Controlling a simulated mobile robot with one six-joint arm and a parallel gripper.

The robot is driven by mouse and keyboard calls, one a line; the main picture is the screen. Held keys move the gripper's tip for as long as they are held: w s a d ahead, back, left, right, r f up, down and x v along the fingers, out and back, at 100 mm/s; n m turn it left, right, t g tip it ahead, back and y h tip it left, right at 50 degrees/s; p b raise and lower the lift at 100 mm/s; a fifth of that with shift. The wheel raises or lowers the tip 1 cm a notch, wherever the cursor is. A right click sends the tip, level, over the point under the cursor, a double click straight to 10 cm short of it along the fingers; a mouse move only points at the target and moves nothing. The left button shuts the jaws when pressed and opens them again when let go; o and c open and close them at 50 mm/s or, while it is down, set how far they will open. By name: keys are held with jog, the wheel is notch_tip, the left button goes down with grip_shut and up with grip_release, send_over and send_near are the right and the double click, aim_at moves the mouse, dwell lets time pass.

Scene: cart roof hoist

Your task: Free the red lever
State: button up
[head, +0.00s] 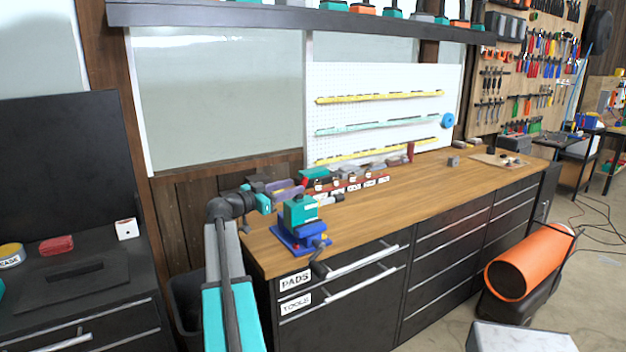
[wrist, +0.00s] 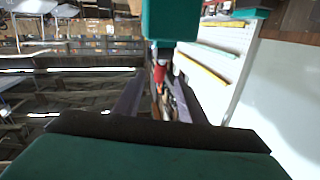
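A teal block-shaped unit (head: 300,210) with a grey cylinder on its right side is held in a blue vise (head: 298,238) at the bench's near left corner. My gripper (head: 292,189) is just behind and above the unit, with its purple fingers pointing right. In the wrist view my gripper (wrist: 158,88) is open, with a gap between the fingers. A small red part (wrist: 160,74) shows in that gap, beyond the fingertips; I cannot tell whether it is the red lever. A teal body (wrist: 170,20) fills the top centre there. No lever shows clearly in the head view.
A red rack (head: 350,187) with labelled slots stands behind the vise. Drawers marked PADS (head: 295,280) and TOOLS (head: 296,304) are below. A black cabinet (head: 75,275) stands left, an orange cylinder (head: 528,262) right.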

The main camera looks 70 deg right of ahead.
jog(key=p+x, duration=0.3)
jog(key=x, duration=0.7)
grip_shut()
jog(key=shift+f+b, duration=0.1)
jog(key=shift+b, duration=0.95)
jog(key=h+b, duration=0.1)
jog(key=b, duration=0.4)
jog(key=r+g+h+b, duration=0.1)
jog(key=b, duration=0.3)
jog(key=w+a+h+b, duration=0.1)
jog(key=b, duration=0.4)
jog(key=shift+r+n+b, duration=0.25)
jog(key=shift+n+b, duration=0.05)
jog(key=shift+a+r+b, duration=0.1)
jog(key=shift+r+b, duration=0.1)
jog(key=shift+b, duration=0.25)
